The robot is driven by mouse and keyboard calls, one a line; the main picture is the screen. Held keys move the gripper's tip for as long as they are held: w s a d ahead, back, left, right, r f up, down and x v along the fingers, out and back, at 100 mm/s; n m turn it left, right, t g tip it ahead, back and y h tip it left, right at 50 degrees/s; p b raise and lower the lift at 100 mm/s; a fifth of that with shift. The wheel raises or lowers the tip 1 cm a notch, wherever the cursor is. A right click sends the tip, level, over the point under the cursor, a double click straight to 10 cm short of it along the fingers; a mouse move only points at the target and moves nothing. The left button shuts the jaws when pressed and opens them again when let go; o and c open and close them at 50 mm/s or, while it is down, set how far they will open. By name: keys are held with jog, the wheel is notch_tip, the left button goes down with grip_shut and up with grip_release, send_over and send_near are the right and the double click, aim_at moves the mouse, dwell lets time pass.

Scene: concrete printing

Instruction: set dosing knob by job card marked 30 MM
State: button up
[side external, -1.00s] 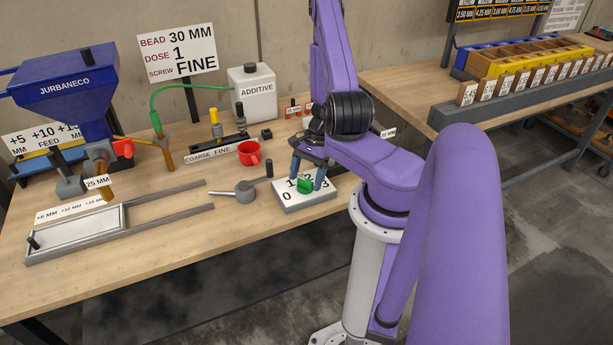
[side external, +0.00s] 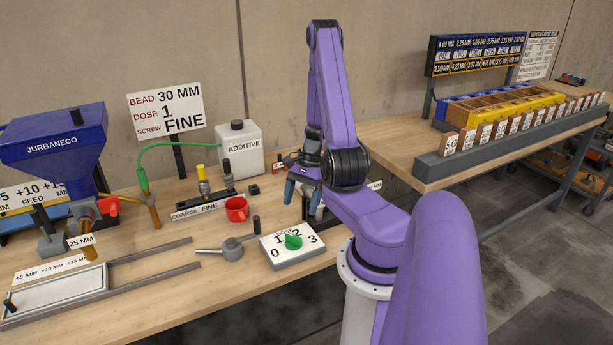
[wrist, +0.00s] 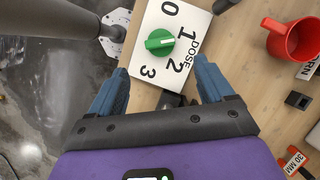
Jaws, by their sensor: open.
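The green dosing knob (side external: 293,241) sits on a white dose plate (side external: 284,261) numbered 0 to 3. In the wrist view the knob (wrist: 160,42) has a pale line running roughly toward the 1; its exact setting is hard to tell. The job card (side external: 166,113) reads BEAD 30 MM, DOSE 1, SCREW FINE. My gripper (side external: 303,199) is open and empty, above and apart from the knob. In the wrist view the plate (wrist: 150,20) shows beyond the spread fingers of my gripper (wrist: 160,68).
A red mug (side external: 236,209), the COARSE/FINE block (side external: 200,209) and a grey lever (side external: 232,249) stand left of the plate. The additive jug (side external: 243,150) is behind. The blue hopper (side external: 55,145) and a long tray (side external: 58,298) are farther left.

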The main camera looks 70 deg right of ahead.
jog(key=v, duration=0.7)
jog(key=shift+r, duration=0.2)
jog(key=w+a+r+n+g+h, duration=0.1)
jog(key=w+a+r+n, duration=0.2)
jog(key=a+n, duration=0.55)
jog(key=w+a+r+n+g+h, duration=0.2)
jog(key=w+a+r+n, duration=0.15)
jog(key=a+n, duration=0.5)
jog(key=s+a+r+n+t, duration=0.1)
jog(key=s+a+r+n, duration=0.1)
jog(key=s+a+n, duration=0.5)
jog(key=s+a+r+n+t+h, duration=0.1)
jog(key=s+a+r+n, duration=0.2)
jog(key=s+a+n, duration=0.3)
jog(key=a+n, duration=0.3)
jog(key=shift+s+a+n, duration=0.2)
jog(key=shift+s+n, duration=0.1)
jog(key=shift+s, duration=0.1)
jog(key=shift+c, duration=0.3)
dwell(0.4)
